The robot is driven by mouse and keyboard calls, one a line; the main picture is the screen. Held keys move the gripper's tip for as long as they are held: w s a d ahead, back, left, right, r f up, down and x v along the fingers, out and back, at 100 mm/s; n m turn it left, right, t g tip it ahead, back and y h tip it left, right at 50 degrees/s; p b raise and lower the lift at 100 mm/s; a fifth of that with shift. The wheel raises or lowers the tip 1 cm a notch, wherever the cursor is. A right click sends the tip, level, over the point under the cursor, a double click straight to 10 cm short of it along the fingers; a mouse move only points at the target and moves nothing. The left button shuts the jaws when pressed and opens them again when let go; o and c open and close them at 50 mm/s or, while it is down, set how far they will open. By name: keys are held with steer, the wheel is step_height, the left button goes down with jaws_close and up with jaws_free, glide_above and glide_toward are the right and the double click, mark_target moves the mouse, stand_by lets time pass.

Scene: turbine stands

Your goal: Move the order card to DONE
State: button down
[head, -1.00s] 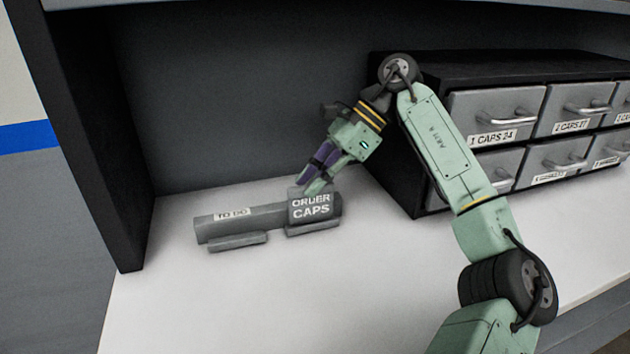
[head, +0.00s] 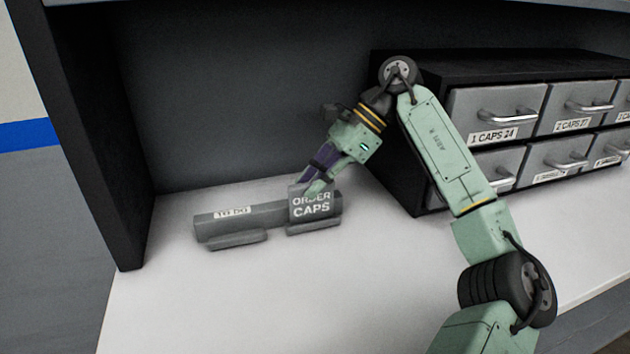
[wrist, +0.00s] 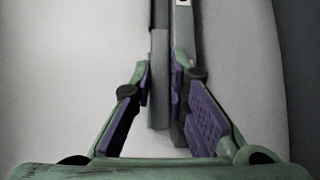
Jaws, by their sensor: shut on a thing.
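The order card (head: 312,208), a grey plate lettered "ORDER CAPS", stands upright at the right end of a grey holder rail. The holder (head: 262,218) lies on the white shelf, with a "TO DO" label (head: 232,211) on its left part. No DONE label is readable; the card covers the rail's right part. My gripper (head: 311,190) comes down from the upper right and is shut on the card's top edge. In the wrist view my gripper (wrist: 167,78) has its purple-padded fingers on both sides of thin grey plates seen edge-on.
A black cabinet with grey drawers (head: 497,112) stands at the right. A dark side panel (head: 95,130) bounds the shelf at the left, and a dark back wall lies behind. The white shelf (head: 230,300) is clear in front of the holder.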

steer(key=shift+s+f, duration=0.1)
steer(key=shift+f, duration=0.6)
steer(key=c, duration=1.8)
jaws_free()
steer(key=shift+c, duration=0.2)
steer(key=o, duration=0.3)
steer(key=shift+r, duration=0.2)
steer(key=shift+r, duration=0.15)
steer(key=shift+r+p, duration=1.7)
steer(key=shift+r, duration=1.75)
steer(key=shift+f, duration=0.1)
